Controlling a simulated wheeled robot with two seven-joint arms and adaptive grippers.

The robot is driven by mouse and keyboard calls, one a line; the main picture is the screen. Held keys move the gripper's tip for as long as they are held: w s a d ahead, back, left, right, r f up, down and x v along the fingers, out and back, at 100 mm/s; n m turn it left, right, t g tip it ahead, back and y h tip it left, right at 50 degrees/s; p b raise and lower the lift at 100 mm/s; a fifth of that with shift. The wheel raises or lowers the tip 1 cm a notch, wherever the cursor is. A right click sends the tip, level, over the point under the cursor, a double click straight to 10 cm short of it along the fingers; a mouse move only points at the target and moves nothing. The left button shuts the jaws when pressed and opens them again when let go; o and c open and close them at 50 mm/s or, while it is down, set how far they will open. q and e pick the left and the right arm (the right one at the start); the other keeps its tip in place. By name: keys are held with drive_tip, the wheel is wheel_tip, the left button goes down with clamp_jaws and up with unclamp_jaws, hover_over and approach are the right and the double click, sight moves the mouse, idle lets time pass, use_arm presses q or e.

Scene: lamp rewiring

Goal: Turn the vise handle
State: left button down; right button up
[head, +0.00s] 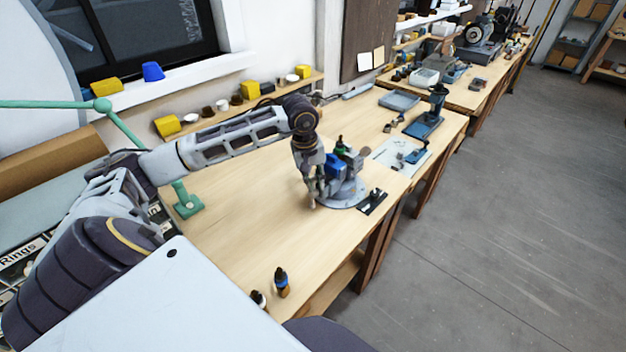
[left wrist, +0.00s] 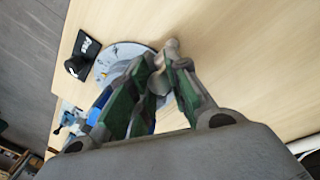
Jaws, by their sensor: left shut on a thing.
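The blue vise (head: 337,165) stands on a round grey base (head: 347,198) near the front edge of the workbench. My left gripper (head: 312,190) reaches down at the left side of the vise. In the left wrist view my left gripper (left wrist: 167,66) is shut on the vise handle, whose tan, rounded end (left wrist: 171,46) shows just beyond the fingertips. The fingers hide most of the handle and part of the vise. The round base (left wrist: 122,55) shows behind the fingers. My right gripper is not in view.
A small black stand (head: 372,201) lies at the right of the base. Small bottles (head: 281,281) stand at the near bench edge. A green lamp (head: 187,203) stands at the left. The bench top (head: 250,205) left of the vise is clear.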

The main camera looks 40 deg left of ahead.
use_arm(q)
drive_tip(key=shift+d+f+y+b, duration=0.1)
drive_tip(key=shift+d+y+b, duration=0.6)
drive_tip(key=shift+y, duration=0.4)
drive_tip(key=shift+a, duration=0.1)
drive_tip(key=c, duration=1.3)
unclamp_jaws()
drive_tip(key=shift+s, duration=0.1)
drive_tip(key=shift+r, duration=0.2)
wheel_tip(320, 180, up, 11)
drive_tip(key=s+d, duration=0.1)
drive_tip(key=s, duration=0.1)
drive_tip(key=shift+d+r, duration=0.2)
